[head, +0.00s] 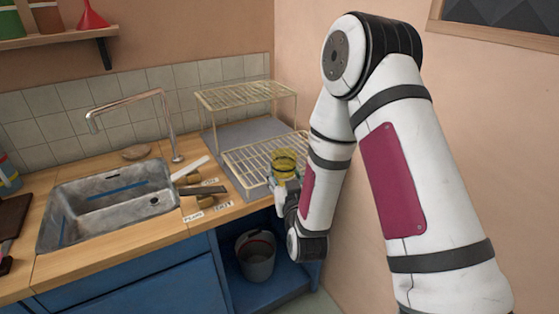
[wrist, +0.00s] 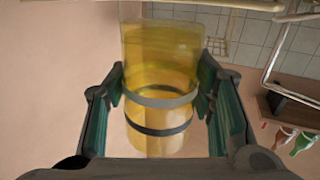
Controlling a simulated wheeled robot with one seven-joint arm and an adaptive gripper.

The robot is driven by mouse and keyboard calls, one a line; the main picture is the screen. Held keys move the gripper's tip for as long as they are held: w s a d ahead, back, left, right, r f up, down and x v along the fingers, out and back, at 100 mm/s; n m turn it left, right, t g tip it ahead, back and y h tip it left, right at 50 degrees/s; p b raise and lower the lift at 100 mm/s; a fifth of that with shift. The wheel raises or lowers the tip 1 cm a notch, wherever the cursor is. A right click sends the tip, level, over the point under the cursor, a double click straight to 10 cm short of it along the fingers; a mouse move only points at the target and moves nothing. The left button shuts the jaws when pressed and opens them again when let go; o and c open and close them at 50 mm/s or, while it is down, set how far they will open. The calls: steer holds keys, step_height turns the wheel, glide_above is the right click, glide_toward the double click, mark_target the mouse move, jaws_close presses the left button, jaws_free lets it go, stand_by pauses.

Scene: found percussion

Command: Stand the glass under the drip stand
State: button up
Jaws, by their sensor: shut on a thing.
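A yellow see-through glass (head: 284,161) is in my gripper (head: 283,184), above the front right of the counter. In the wrist view the glass (wrist: 160,70) stands between the two fingers, which press on both its sides; two grey bands ring it. The likely drip stand is a cream wire stand (head: 245,95) on thin legs at the back right corner, with open space under its top. A lower wire rack (head: 262,152) lies on a grey tray in front of it. The glass overlaps this rack's right part in the head view; I cannot tell its height above it.
A metal sink (head: 105,200) with a tall tap (head: 140,100) is at left. Several small items and paper labels (head: 222,205) lie between sink and rack. A grey bucket (head: 256,258) stands below the counter. The right wall is close to my arm.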

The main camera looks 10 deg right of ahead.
steer(key=w+a+r+b, duration=0.2)
steer(key=a+r+b, duration=0.2)
steer(key=a+b, duration=0.3)
steer(key=shift+h, duration=0.3)
steer(key=w+d, duration=0.2)
steer(key=w, duration=0.2)
steer(key=w+d, duration=0.3)
steer(key=w, duration=0.1)
steer(key=w+d+f, duration=0.1)
steer(key=w+d, duration=0.1)
steer(key=w, duration=0.2)
steer(key=shift+w+d+p, duration=0.1)
steer(key=shift+d+p, duration=0.25)
steer(key=shift+p, duration=0.05)
steer(key=f, duration=0.3)
steer(key=shift+w+d, duration=0.25)
steer(key=shift+w, duration=0.1)
steer(key=shift+f, duration=0.35)
steer(key=shift+f+b, duration=0.1)
steer(key=shift+b, duration=0.2)
steer(key=o, duration=1.4)
steer(key=shift+o, duration=0.2)
